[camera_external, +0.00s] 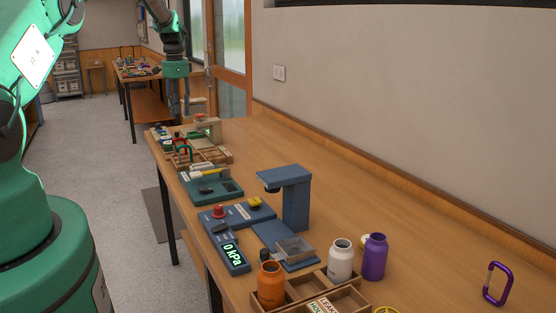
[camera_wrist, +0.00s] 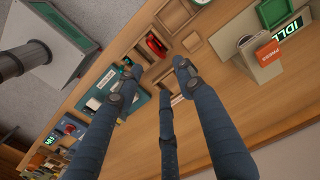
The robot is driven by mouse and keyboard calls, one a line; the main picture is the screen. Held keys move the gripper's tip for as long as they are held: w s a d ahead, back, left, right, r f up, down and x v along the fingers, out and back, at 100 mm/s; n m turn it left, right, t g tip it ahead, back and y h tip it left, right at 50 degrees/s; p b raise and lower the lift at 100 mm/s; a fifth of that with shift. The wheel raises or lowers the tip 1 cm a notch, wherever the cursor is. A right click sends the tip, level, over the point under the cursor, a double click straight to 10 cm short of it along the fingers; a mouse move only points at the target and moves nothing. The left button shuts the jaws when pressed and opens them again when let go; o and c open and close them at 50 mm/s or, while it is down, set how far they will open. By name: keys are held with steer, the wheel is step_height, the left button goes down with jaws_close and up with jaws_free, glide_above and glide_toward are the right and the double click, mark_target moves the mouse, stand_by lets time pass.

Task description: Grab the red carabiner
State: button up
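The red carabiner (camera_wrist: 157,45) lies in a compartment of a wooden divided tray (camera_wrist: 181,18) in the wrist view. The carabiner appears just beyond the fingertips, between the left and right fingers in the picture. In the external view my gripper (camera_external: 180,108) hangs fingers down above the far end of the table, apart from the tray.
A green carabiner (camera_wrist: 127,61) lies beside the red one. A beige device with a screen (camera_wrist: 258,50) stands to the right. Nearer the external camera are a blue stand (camera_external: 296,200), bottles (camera_external: 375,257) and a purple carabiner (camera_external: 497,284). The table's wall side is mostly clear.

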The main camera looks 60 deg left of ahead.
glide_above(182, 139)
steer(key=f, duration=0.7)
steer(key=shift+a, duration=0.3)
steer(key=shift+f, duration=0.15)
steer(key=shift+d+f+p, duration=0.15)
steer(key=shift+f, duration=0.6)
steer(key=shift+d+f+p, duration=0.1)
steer(key=shift+f+p, duration=0.05)
steer(key=shift+f, duration=1.6)
jaws_close()
